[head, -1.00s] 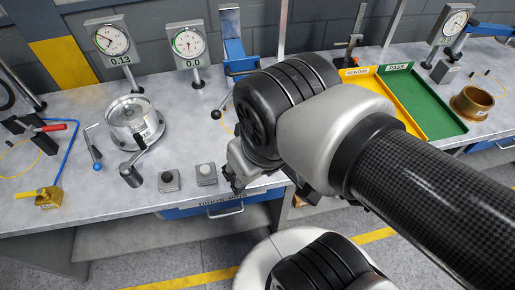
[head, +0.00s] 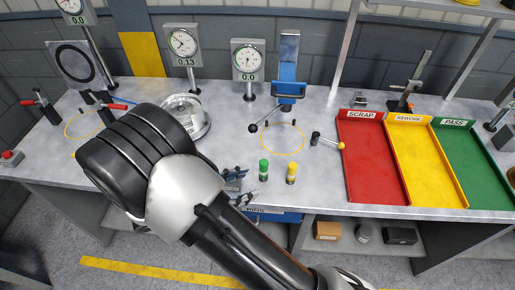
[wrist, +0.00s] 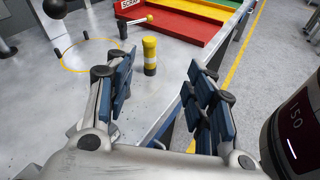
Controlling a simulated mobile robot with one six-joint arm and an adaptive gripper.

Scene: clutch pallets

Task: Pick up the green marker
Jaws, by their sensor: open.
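The green marker (head: 264,169) stands upright near the front edge of the bench in the head view. A yellow marker (head: 292,173) stands upright just to its right; it also shows in the wrist view (wrist: 150,57). My gripper (head: 240,186) is just left of the green marker in the head view, with its blue-padded fingers apart and nothing between them. In the wrist view my gripper (wrist: 163,78) spreads open below the yellow marker. I cannot make out the green marker in the wrist view; the left finger may hide it.
Red scrap (head: 371,165), yellow rework (head: 424,165) and green pass (head: 470,165) trays lie to the right. A yellow-ended handle tool (head: 328,140) lies behind the markers. Dial gauges (head: 248,60) and a blue clamp stand (head: 288,75) are at the back.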

